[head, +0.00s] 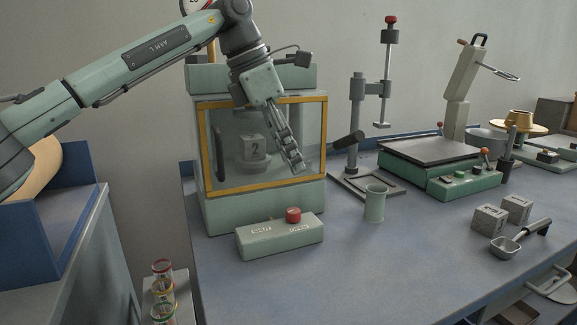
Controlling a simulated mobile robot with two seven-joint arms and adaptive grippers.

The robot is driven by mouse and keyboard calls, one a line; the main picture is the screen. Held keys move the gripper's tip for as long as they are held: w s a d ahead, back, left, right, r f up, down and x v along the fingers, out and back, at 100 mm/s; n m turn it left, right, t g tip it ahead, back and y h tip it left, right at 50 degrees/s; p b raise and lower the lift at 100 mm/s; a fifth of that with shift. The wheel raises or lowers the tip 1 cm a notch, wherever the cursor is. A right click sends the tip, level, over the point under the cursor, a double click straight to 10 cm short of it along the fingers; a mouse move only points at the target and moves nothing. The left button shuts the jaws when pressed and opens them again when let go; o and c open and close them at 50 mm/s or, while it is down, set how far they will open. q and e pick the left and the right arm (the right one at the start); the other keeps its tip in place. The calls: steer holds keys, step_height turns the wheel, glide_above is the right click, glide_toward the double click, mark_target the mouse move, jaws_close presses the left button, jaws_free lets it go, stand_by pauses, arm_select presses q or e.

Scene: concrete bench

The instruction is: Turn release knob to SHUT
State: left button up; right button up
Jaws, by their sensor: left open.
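A pale green compression machine (262,212) stands at the left of the bench, with a yellow-framed clear guard (222,188) on its front. A grey cube marked 2 (254,149) sits inside behind the guard. A dark fitting (303,60) sticks up at the machine's top right; I cannot tell whether it is the release knob. My left gripper (297,164) is open and empty, pointing down in front of the guard's right part. My left arm covers part of the machine's top. My right gripper is out of view.
A green control box (280,239) with a red button (293,215) lies before the machine. A green cup (375,204), a drop stand (356,130), a flow table (440,160), two grey cubes (489,220) and a scoop (507,246) are to the right. The front middle bench is clear.

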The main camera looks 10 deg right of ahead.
mark_target(293, 211)
arm_select(q)
steer(key=f+n+t+p, duration=0.1)
steer(key=f+n, duration=0.2)
steer(key=f+n+t+y+p, duration=0.1)
steer(key=f+n, duration=0.2)
steer(key=s+f+n+t, duration=0.1)
steer(key=f+n, duration=0.2)
steer(key=shift+f+y+p, duration=0.15)
steer(key=shift+y+p, duration=0.15)
steer(key=shift+p, duration=0.1)
steer(key=shift+w+d+f, duration=0.1)
steer(key=shift+w+f, duration=0.05)
steer(key=shift+f, duration=0.25)
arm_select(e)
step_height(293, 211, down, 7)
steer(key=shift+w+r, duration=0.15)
arm_select(q)
steer(key=shift+c, duration=0.3)
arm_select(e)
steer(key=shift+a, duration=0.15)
